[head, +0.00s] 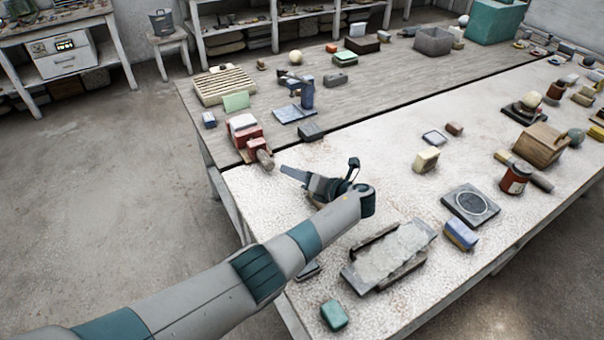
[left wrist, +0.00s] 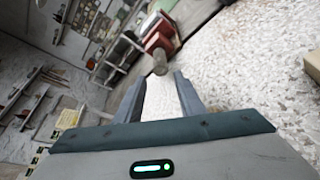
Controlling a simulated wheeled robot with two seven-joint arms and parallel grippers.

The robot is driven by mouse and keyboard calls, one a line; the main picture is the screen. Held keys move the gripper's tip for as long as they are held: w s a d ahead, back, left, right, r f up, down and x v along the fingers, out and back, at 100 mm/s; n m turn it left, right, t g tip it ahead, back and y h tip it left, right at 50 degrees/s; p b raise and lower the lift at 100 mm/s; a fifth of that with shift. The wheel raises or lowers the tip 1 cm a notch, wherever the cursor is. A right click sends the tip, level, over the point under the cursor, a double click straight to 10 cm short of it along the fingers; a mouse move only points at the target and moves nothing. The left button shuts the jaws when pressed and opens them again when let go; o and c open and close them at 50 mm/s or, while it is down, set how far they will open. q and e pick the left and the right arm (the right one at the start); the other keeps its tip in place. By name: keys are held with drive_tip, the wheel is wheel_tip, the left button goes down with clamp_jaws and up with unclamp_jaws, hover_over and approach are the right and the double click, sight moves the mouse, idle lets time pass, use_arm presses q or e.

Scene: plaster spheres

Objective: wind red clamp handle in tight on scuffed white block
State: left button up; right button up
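The red clamp (head: 249,140) stands near the left edge of the table, where the pale speckled top meets the grey wooden top. Its handle (head: 264,159), a grey-brown knob, points toward my left gripper. A whitish block (head: 242,122) shows at the top of the clamp; I cannot tell how tightly it is held. My left gripper (head: 290,173) is a short way right of the handle, apart from it. In the left wrist view my gripper (left wrist: 160,80) is open and empty, with the handle (left wrist: 160,63) and red clamp (left wrist: 158,40) just beyond the fingertips. My right gripper is not in view.
A dark block (head: 311,132) and a blue-grey tool (head: 305,95) lie behind the gripper. A slatted wooden rack (head: 222,86) is further back. A grey tray with a pale slab (head: 392,252) lies at the front. The table top around the handle is clear.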

use_arm(q)
drive_tip(key=shift+v, duration=1.35)
